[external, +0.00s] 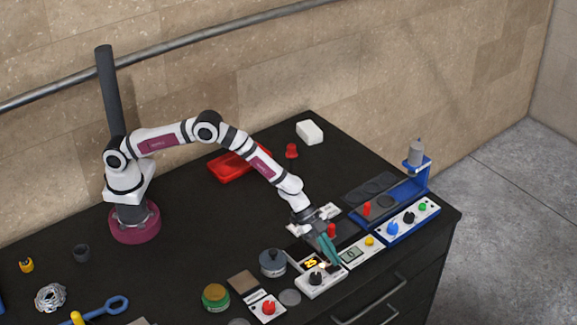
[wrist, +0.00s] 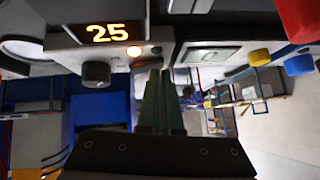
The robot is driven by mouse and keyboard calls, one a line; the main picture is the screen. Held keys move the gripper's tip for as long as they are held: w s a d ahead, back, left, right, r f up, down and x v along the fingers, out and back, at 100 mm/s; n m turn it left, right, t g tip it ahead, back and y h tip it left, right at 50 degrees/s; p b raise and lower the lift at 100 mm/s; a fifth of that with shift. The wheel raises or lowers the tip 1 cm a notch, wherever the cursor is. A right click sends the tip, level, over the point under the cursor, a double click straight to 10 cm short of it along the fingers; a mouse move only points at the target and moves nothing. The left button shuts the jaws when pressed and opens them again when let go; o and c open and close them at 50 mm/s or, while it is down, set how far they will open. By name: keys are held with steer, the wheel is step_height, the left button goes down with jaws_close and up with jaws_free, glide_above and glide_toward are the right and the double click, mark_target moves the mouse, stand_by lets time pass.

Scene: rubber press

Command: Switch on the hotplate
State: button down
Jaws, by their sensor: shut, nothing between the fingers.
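A white unit with a lit orange "25" display and a black knob, which looks like the hotplate (external: 322,284), stands near the front edge of the table in the external view. My gripper (external: 334,263) is shut and empty, angled down just right of the display and knob. Its green fingers (wrist: 158,75) show side by side in the wrist view, right of the knob. I cannot tell whether the fingertips touch the unit.
A white unit with a greenish display and yellow knob (external: 369,241) stands right of my gripper. Further right is a blue-framed press (external: 416,165). A dark lidded pot (external: 272,262) and a unit with a red knob (external: 268,307) are left. A red tray (external: 228,168) lies behind.

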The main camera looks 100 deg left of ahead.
steer(key=shift+s+f, duration=0.1)
steer(key=shift+s, duration=0.05)
steer(key=shift+s+d+r, duration=0.2)
steer(key=shift+s+d, duration=0.3)
steer(key=shift+d, duration=0.05)
steer(key=r, duration=0.3)
steer(key=shift+s+d+r, duration=0.15)
steer(key=shift+d+r, duration=0.1)
steer(key=shift+r, duration=0.1)
steer(key=v, duration=1)
steer(key=shift+r, duration=0.15)
